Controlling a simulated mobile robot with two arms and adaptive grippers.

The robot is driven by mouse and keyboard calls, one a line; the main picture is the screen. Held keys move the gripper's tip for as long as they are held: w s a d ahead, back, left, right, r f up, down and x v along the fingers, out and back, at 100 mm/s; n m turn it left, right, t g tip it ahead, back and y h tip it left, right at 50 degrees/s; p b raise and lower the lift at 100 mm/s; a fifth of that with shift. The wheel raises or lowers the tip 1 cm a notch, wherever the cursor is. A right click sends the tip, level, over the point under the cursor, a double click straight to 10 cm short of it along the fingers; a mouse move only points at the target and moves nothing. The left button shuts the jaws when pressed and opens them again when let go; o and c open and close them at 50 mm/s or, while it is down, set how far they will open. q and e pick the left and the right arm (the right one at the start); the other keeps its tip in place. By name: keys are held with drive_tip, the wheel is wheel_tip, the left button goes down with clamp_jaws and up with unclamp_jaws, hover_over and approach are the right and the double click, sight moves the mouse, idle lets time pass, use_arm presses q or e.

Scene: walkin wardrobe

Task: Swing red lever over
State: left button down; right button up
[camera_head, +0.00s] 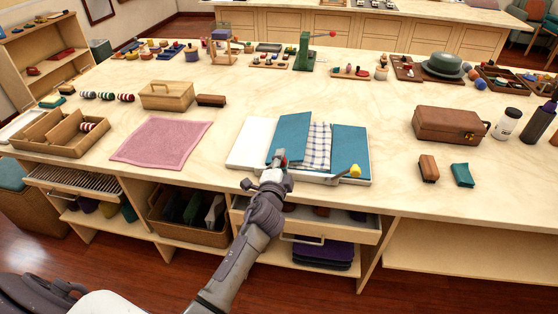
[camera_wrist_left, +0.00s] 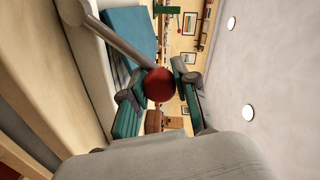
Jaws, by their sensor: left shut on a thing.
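The red lever ends in a red ball knob (camera_wrist_left: 158,84) on a pale grey rod (camera_wrist_left: 122,40), seen in the left wrist view. In the head view the red knob (camera_head: 281,155) shows at the front edge of a white board (camera_head: 250,142). My left gripper (camera_head: 278,165) is shut on the knob, its fingers on either side of it; it also shows in the left wrist view (camera_wrist_left: 160,92). Teal cloth (camera_head: 290,135) with a checked middle (camera_head: 317,148) lies on the board. My right gripper is out of view.
A pink cloth (camera_head: 160,141) lies left of the board, and a brown case (camera_head: 447,124) stands to its right. A green stand (camera_head: 304,52) with a red-tipped arm is at the back. Clear tabletop lies behind the board. A drawer (camera_head: 330,230) is under the front edge.

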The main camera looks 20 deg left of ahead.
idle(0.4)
use_arm(q)
drive_tip(key=c, duration=0.8)
unclamp_jaws()
drive_tip(key=shift+a, duration=0.1)
drive_tip(key=shift+c, duration=0.2)
drive_tip(key=v, duration=1.2)
